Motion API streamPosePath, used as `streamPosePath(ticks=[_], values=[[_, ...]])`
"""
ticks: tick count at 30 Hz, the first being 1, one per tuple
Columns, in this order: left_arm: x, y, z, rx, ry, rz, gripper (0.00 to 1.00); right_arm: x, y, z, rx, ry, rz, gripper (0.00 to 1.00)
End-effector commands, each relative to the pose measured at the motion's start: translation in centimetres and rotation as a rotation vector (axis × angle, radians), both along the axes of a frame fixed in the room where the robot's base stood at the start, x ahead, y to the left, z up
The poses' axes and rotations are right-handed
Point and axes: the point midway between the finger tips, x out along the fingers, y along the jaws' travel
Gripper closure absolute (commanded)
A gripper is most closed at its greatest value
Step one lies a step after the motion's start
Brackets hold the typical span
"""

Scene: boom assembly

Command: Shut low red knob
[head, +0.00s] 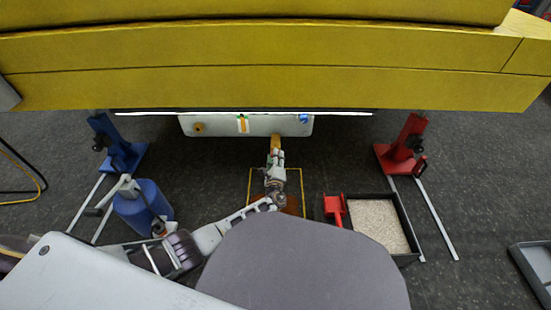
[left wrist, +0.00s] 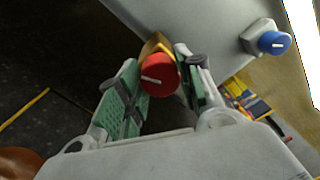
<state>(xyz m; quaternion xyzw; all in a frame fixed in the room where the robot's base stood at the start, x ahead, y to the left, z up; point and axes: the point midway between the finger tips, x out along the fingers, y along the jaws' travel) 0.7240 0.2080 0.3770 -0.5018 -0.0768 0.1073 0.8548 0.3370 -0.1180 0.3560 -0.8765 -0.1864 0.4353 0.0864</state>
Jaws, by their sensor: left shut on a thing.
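The red knob (left wrist: 157,76) shows in the left wrist view, with a white line across its round face and a brass-coloured fitting (left wrist: 155,44) behind it. My left gripper (head: 276,152) is shut on the knob, with one green-padded finger on each side of it. In the head view the gripper is below the white panel (head: 221,124), at the brass-coloured fitting's lower end. The red knob itself is hidden there by the gripper. My right gripper is not in view.
A blue knob (left wrist: 273,43) is to the right on the panel. The yellow boom (head: 270,80) spans above. A blue stand (head: 119,150), a red stand (head: 403,150), a blue canister (head: 143,208) and a grit tray (head: 411,221) stand on the floor around my arm.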

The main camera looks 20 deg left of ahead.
Motion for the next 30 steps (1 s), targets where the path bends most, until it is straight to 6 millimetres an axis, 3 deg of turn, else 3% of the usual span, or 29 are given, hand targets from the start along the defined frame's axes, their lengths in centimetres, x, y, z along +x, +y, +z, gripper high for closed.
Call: streamPosePath(ticks=[15,30], values=[[-0.04,0.02,-0.12,-0.298,-0.084,0.001,0.88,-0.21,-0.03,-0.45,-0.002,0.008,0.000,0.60],[-0.06,-0.02,-0.15,-0.350,-0.097,0.000,0.88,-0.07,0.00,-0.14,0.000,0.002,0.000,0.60]])
